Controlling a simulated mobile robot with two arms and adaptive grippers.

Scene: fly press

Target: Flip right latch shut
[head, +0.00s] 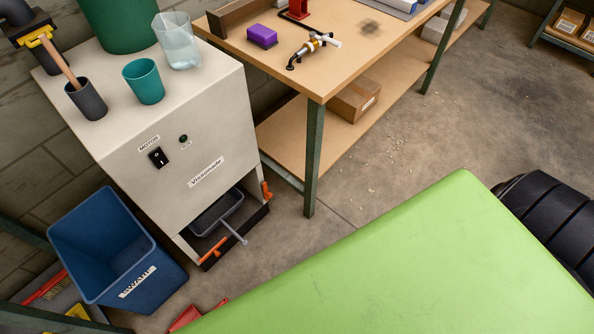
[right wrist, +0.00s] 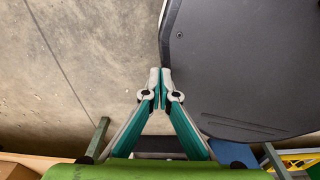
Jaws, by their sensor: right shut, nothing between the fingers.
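The white cabinet (head: 180,130) stands at the left in the head view, with an open bay low in its front. A grey bin with a handle (head: 218,215) sits in the bay. One orange latch (head: 266,190) is at the right edge of the bay and looks upright. Another orange latch (head: 212,256) is at the lower left of the bay, along a dark bottom edge. My right gripper (right wrist: 160,76) is shut and empty in the right wrist view, where I see no latch. Neither gripper shows in the head view.
A blue bin (head: 115,250) stands on the floor left of the cabinet. A wooden workbench (head: 345,75) with a lower shelf and a cardboard box (head: 355,98) is behind it, to the right. Cups stand on the cabinet top. The concrete floor (head: 400,150) right of the bench leg is open.

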